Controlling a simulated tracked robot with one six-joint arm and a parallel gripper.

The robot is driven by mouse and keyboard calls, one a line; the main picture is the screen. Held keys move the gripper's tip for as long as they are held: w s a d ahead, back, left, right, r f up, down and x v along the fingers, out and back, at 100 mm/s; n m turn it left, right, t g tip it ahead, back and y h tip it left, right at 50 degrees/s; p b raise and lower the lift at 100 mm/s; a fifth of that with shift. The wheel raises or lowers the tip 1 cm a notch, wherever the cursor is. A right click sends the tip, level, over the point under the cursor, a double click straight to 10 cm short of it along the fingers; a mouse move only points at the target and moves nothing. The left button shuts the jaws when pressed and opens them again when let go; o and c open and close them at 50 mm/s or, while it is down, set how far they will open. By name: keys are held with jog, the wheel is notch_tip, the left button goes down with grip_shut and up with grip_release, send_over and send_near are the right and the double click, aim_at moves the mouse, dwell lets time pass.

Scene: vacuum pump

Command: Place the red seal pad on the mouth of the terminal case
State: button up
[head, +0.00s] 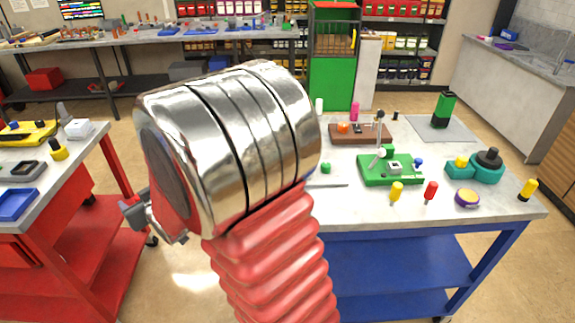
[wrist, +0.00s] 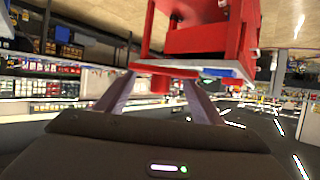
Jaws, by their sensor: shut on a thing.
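In the wrist view my gripper (wrist: 158,80) is shut on a small red piece, which looks like the red seal pad (wrist: 165,70). It has a flat top and a short red stub between the fingers. I cannot tell which object is the terminal case. A green and black upright object (head: 442,108) stands on a grey mat on the right bench, and a teal fixture (head: 475,167) stands near it.
The blue-framed bench (head: 400,210) at right holds a green fixture (head: 390,168), a brown block (head: 350,133), a purple round part (head: 467,198) and several small coloured pegs. A red cart (head: 70,245) with tools stands at left. Open floor lies between them.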

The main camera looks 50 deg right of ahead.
jog(key=s+d+r+m+h, duration=0.1)
jog(key=d+r, duration=0.2)
jog(key=d, duration=1.1)
jog(key=s+d+r+m+h, duration=0.1)
jog(key=s+d, duration=0.5)
jog(key=d, duration=0.3)
jog(key=s+d+r+m+h, duration=0.1)
jog(key=s+d+r, duration=0.1)
jog(key=s+d, duration=0.4)
jog(key=s+d+r+m+g+h, duration=0.1)
jog(key=s+d, duration=0.5)
jog(key=d, duration=0.8)
jog(key=shift+d+r+m+h, duration=0.2)
jog(key=shift+r+m+h, duration=0.1)
jog(key=shift+h, duration=0.3)
jog(key=shift+s, duration=0.1)
jog(key=shift+f, duration=3.15)
jog(key=shift+f, duration=1.9)
